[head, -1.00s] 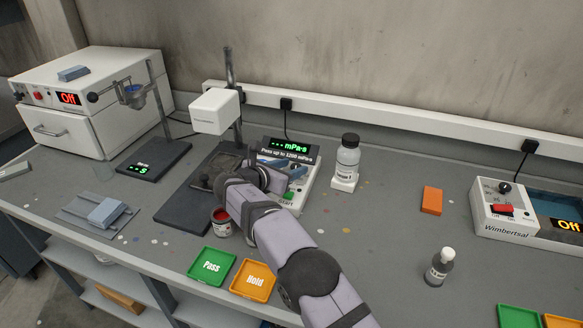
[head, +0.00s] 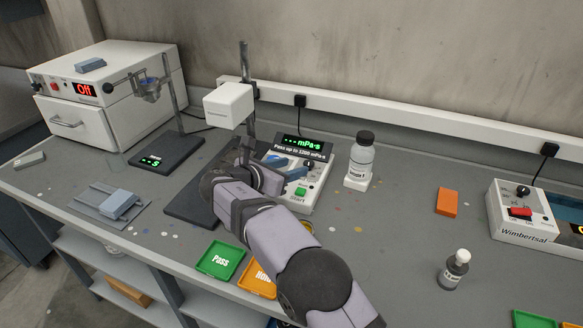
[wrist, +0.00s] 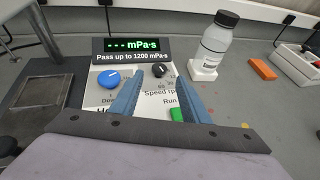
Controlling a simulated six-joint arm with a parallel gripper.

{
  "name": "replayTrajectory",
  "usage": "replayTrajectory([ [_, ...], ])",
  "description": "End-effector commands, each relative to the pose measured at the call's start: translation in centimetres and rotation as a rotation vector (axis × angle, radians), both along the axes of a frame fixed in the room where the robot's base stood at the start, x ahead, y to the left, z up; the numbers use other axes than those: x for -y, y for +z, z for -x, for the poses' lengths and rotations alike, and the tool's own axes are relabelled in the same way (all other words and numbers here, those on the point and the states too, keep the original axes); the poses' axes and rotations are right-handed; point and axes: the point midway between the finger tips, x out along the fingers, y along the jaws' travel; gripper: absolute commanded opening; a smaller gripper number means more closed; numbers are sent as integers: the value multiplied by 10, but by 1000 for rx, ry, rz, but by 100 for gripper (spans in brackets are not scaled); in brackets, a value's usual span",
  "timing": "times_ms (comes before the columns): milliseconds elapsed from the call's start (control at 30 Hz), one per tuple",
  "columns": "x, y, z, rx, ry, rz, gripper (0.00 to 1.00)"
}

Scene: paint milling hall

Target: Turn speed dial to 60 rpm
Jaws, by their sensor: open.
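The speed dial is a small black knob (wrist: 159,70) above a partly hidden "Speed rpm" label in the wrist view; it also shows in the head view (head: 309,164). It sits on the white viscometer control panel (head: 311,187), right of a larger blue knob (wrist: 110,78). My gripper (wrist: 152,92) is open and empty, its two blue fingers spread over the panel. The dial shows between and beyond the fingertips; I see no contact. The fingers hide part of the panel and scale, so I cannot read the dial's setting.
A display (wrist: 133,46) reads "--- mPa·s" above the panel. A green start button (wrist: 177,114) lies near the right finger. A white-stand bottle (head: 361,155) is just right of the panel. The viscometer's white head (head: 229,105) stands behind left.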

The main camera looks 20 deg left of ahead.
Motion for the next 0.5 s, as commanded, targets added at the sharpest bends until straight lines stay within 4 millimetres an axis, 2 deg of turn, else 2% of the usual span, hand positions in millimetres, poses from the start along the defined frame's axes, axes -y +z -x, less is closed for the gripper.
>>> replayTrajectory([
  [100,9,11,-7,7,-17,-11,42],
  [167,16,27,-12,20,-30,-29,42],
  [233,25,51,-18,39,-45,-57,42],
  [400,70,88,-24,57,-81,-23,42],
  [500,89,94,-25,71,-42,51,42],
])
